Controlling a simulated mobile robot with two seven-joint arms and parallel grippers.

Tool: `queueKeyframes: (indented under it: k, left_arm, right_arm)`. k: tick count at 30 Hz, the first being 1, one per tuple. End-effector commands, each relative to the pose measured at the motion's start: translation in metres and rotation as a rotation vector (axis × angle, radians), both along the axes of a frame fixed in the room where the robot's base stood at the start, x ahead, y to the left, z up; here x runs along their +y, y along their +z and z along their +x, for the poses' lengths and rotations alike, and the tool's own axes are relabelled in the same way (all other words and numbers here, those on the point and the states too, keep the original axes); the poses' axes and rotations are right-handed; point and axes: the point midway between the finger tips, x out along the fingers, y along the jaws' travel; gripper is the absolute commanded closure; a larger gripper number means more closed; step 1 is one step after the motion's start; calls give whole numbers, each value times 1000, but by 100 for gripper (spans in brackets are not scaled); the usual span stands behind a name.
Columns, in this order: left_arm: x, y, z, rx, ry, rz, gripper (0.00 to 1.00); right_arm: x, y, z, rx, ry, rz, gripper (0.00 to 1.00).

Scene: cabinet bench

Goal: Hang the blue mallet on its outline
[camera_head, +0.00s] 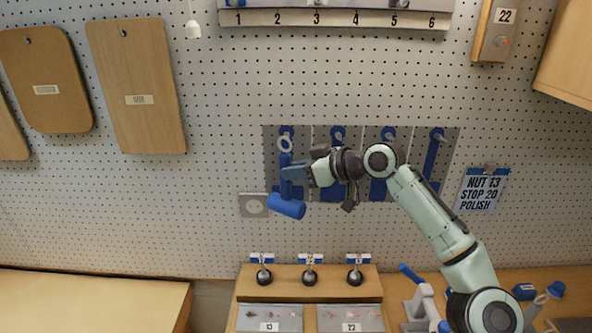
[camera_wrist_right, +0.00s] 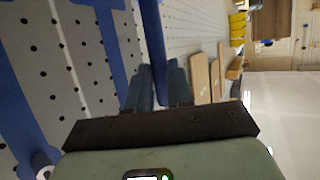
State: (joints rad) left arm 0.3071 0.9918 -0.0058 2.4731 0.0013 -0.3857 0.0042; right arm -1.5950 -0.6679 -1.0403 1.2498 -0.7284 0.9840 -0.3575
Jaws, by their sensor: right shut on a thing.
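The blue mallet (camera_head: 287,207) hangs head down in front of the leftmost part of the grey outline panel (camera_head: 304,140). A pale ring (camera_head: 285,144) shows at the top of its handle, near the panel's top edge. My right gripper (camera_head: 293,173) is shut on the handle, which also shows between the fingers in the right wrist view (camera_wrist_right: 153,45). The mallet hides much of the blue shape behind it. I cannot tell whether the ring is on a hook or touches the board. My left gripper is not in view.
More blue outlines (camera_head: 434,155) lie to the right, partly behind my right arm. A card (camera_head: 482,188) hangs right of the panel. Below stand several numbered knobs (camera_head: 309,277) on a wooden stand. Wooden boards (camera_head: 138,90) hang at left. The pegboard between them and the panel is mostly clear.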

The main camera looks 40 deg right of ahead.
Motion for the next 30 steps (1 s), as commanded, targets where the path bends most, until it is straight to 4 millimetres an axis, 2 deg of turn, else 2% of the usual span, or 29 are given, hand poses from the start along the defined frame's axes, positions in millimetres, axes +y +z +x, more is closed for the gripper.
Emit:
queueKeyframes:
  k: [9, 21, 30]
  left_arm:
    - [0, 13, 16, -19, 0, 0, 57]
    - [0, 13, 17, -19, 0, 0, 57]
    - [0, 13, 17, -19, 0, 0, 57]
  right_arm:
    - [-10, 2, 14, -8, 1, 4, 100]
    - [-21, -6, 27, -5, 0, 2, 100]
    - [-23, -8, 29, -5, 0, 2, 100]
